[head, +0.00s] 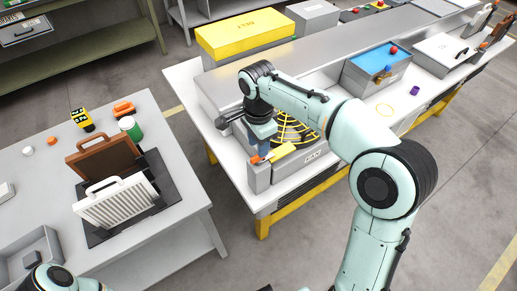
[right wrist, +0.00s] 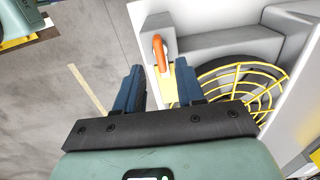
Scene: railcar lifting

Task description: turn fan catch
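The fan's round yellow guard (head: 297,129) sits in a grey housing at the near end of the white bench; the guard also shows in the right wrist view (right wrist: 238,88). The orange catch (right wrist: 160,52) is on a grey block at the housing's corner; in the head view it is a small orange piece (head: 256,160) beside a yellow strip (head: 282,152). My right gripper (head: 262,131) points down above this corner. In the right wrist view its blue fingers (right wrist: 160,72) are apart, with the catch just beyond the gap. Contact is not visible. My left gripper is out of view.
A yellow box (head: 244,35) stands behind the fan. A blue-topped box with a red knob (head: 380,62) and a purple ring (head: 415,91) are farther right. The left table holds a brown case (head: 103,152), a white ribbed panel (head: 117,204) and a green jar (head: 130,127).

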